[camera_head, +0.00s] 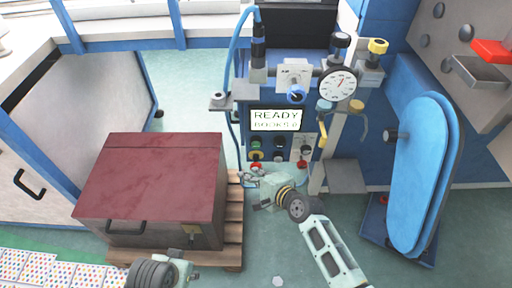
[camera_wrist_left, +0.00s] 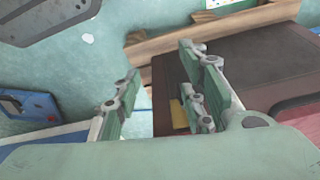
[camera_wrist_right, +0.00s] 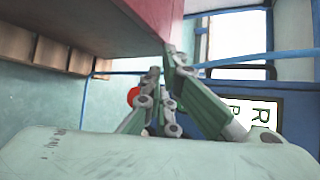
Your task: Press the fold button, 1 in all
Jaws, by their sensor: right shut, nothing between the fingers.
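A blue machine (camera_head: 325,125) stands at the back centre, with a lit screen (camera_head: 276,120) reading "READY" and "BOOKS 0". Below it are several small buttons, among them a yellow-ringed green one (camera_head: 255,155) and a black one (camera_head: 279,156). Their labels are too small to read, so I cannot tell which is the fold button. My right gripper (camera_head: 249,180) is shut and empty, just in front of and below the buttons. In the right wrist view, a red round part (camera_wrist_right: 132,95) shows partly behind the fingers (camera_wrist_right: 164,72). My left gripper (camera_wrist_left: 160,63) is open and empty, near the dark red box.
The dark red box (camera_head: 150,180) sits on a wooden pallet (camera_head: 234,205), close left of my right gripper. A pressure gauge (camera_head: 338,84) and knobs stand above the panel. A blue oval pad (camera_head: 420,175) stands at right. Green floor is clear between.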

